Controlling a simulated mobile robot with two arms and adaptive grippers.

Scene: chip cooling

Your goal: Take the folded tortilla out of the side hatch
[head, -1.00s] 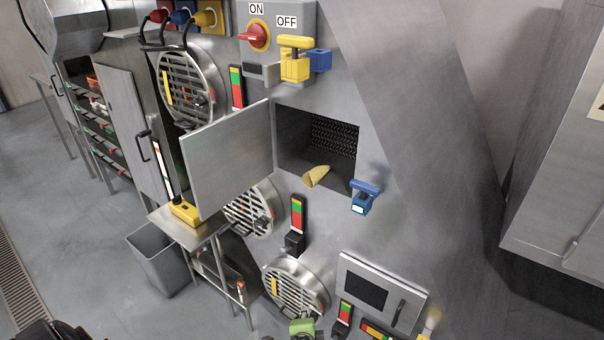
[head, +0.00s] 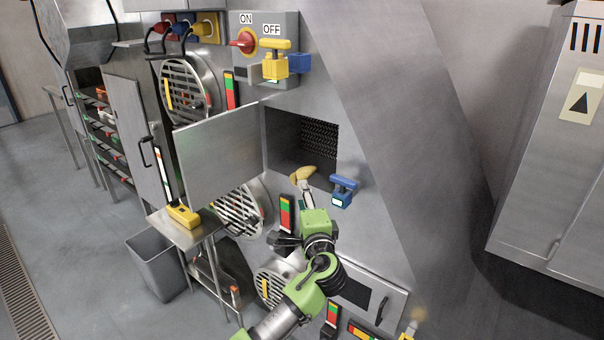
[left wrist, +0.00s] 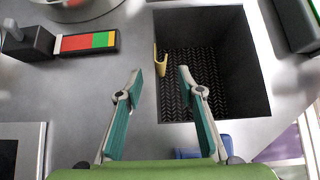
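The folded tortilla (head: 302,174) is a yellow-tan piece at the lower lip of the open side hatch (head: 318,133). It also shows in the left wrist view (left wrist: 161,62), seen narrow and upright at the left edge of the dark opening (left wrist: 228,60). The hatch door (head: 222,157) stands swung open to the left. My left gripper (left wrist: 160,73) is open, its two teal-padded fingers apart, with the tortilla in line with the gap near the tips. In the head view the left gripper (head: 305,190) is just below the tortilla. My right gripper is not in view.
A blue latch handle (head: 343,187) sits right of the opening. A red-green indicator (head: 287,213) and round vents (head: 238,212) are on the panel below. A small table (head: 190,234) with a yellow box (head: 183,214) stands left, beside a grey bin (head: 158,266).

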